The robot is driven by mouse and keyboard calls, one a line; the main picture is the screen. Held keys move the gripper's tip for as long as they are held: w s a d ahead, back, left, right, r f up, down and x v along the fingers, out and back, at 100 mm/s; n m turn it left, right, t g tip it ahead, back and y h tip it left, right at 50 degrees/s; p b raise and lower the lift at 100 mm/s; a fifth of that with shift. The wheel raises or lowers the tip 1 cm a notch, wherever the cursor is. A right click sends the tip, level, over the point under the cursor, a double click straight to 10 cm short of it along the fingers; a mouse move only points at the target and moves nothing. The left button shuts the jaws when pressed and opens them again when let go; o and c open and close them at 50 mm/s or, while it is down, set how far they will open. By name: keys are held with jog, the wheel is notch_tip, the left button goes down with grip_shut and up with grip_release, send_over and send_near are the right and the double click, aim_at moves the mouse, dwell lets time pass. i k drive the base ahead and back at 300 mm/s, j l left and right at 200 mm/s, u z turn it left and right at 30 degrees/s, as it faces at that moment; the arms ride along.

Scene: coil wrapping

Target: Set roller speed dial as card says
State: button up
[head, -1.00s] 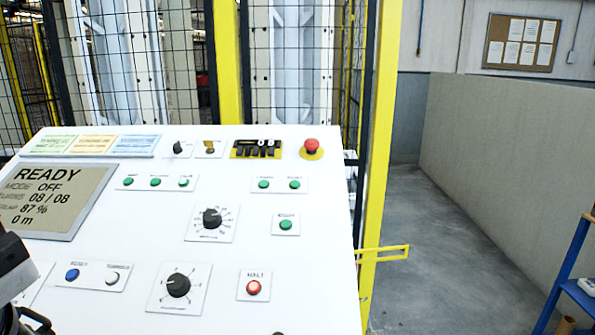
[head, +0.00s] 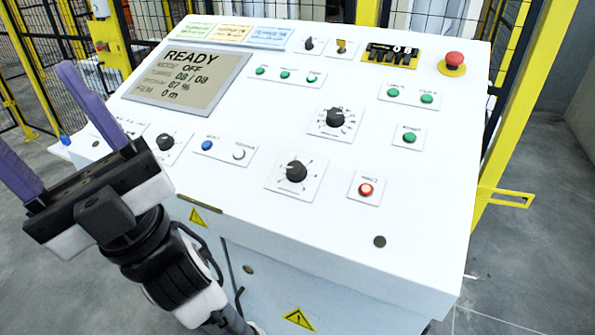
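Three black dials on white plates sit on the sloped white panel (head: 400,215): a left dial (head: 165,142), a lower middle dial (head: 297,171) and an upper dial (head: 334,117). Their labels are too small to read, so I cannot tell which is the roller speed dial. Green (head: 196,29), orange (head: 234,34) and blue (head: 273,38) cards lie along the panel's top edge; only blurred text shows. My gripper (head: 38,115), with two purple fingers wide apart, is open and empty at the left, in front of the panel's left end, apart from the dials.
The screen (head: 188,80) reads READY and MODE OFF. Yellow-framed fencing stands behind.

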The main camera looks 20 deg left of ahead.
aim_at(296, 172)
jog(key=i+j+u, duration=0.3)
jog(key=j, duration=0.15)
jog(key=i+j+u, duration=0.15)
jog(key=j+u, duration=0.15)
jog(key=j, duration=0.15)
jog(key=i+j+u, duration=0.35)
jog(key=k+j+z, duration=0.25)
jog(key=k, duration=0.3)
jog(key=k+j+z, duration=0.1)
jog(key=k+z, duration=0.15)
jog(key=k, duration=0.3)
